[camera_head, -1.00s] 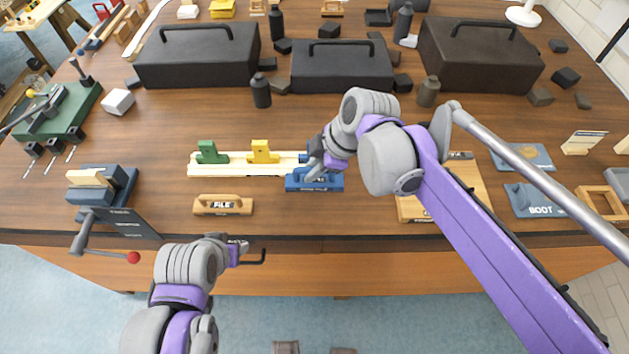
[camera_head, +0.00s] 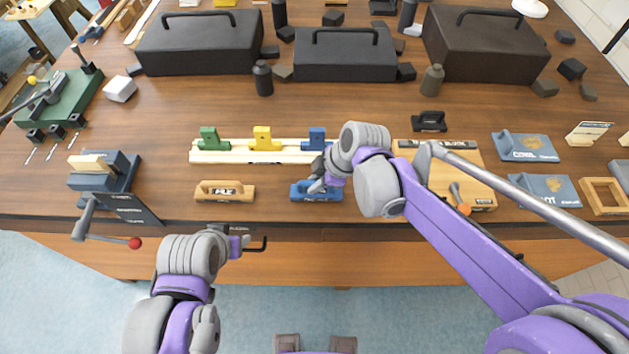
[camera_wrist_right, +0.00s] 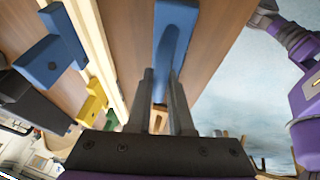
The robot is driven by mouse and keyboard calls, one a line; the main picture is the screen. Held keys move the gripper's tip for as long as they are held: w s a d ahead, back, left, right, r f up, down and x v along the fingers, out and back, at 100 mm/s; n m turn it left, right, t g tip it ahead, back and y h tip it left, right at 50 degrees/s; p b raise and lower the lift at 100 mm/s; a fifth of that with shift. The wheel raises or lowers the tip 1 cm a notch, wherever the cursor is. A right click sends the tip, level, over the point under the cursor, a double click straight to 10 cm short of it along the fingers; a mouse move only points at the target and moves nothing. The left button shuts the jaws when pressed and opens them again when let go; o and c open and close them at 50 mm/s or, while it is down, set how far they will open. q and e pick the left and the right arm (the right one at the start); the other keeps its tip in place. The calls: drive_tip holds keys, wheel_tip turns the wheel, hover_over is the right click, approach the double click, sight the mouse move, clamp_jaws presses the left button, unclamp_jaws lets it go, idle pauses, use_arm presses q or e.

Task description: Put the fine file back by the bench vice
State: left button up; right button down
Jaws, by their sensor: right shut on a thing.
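A tan wooden block with a grip slot (camera_head: 225,191) lies on the bench right of the vice. Its dark label looks like FILE; whether it is the fine file I cannot tell. The bench vice (camera_head: 100,178), blue-grey with pale jaws and a red-tipped lever, is at the bench's left front. My right gripper (camera_head: 318,184) is shut on a blue handled block (camera_head: 303,191), its label unreadable, near the front edge. The wrist view shows that blue block (camera_wrist_right: 176,30) beyond the fingers (camera_wrist_right: 160,92). My left gripper (camera_head: 246,238) is by the front edge; its finger opening is unclear.
A pale rail (camera_head: 220,157) holds green (camera_head: 208,138), yellow (camera_head: 262,138) and blue (camera_head: 314,138) pieces behind the blue block. A wooden board (camera_head: 482,180) lies to the right. Dark toolboxes (camera_head: 345,60) stand at the back. Bench top between vice and tan block is mostly clear.

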drive_tip(key=c, duration=1.2)
unclamp_jaws()
drive_tip(key=shift+f, duration=0.15)
drive_tip(key=shift+c, duration=0.2)
drive_tip(key=o, duration=0.4)
drive_tip(key=shift+r, duration=0.3)
drive_tip(key=p+v, duration=0.1)
drive_tip(key=v, duration=1.1)
use_arm(q)
drive_tip(key=shift+w+r, duration=0.4)
drive_tip(key=shift+r, duration=0.45)
use_arm(e)
drive_tip(key=shift+s+d+f+m+t+h, duration=0.7)
drive_tip(key=shift+s+d+f+m, duration=1.1)
drive_tip(key=shift+m, duration=1.25)
drive_tip(key=shift+s+d+f+m+t+h, duration=0.5)
drive_tip(key=shift+s+d+f+m+h, duration=0.6)
drive_tip(key=shift+s+d+m, duration=1.4)
drive_tip(key=shift+s+d+f+m+t+h, duration=0.6)
drive_tip(key=shift+s+d+f+m, duration=1.4)
drive_tip(key=shift+m, duration=1.65)
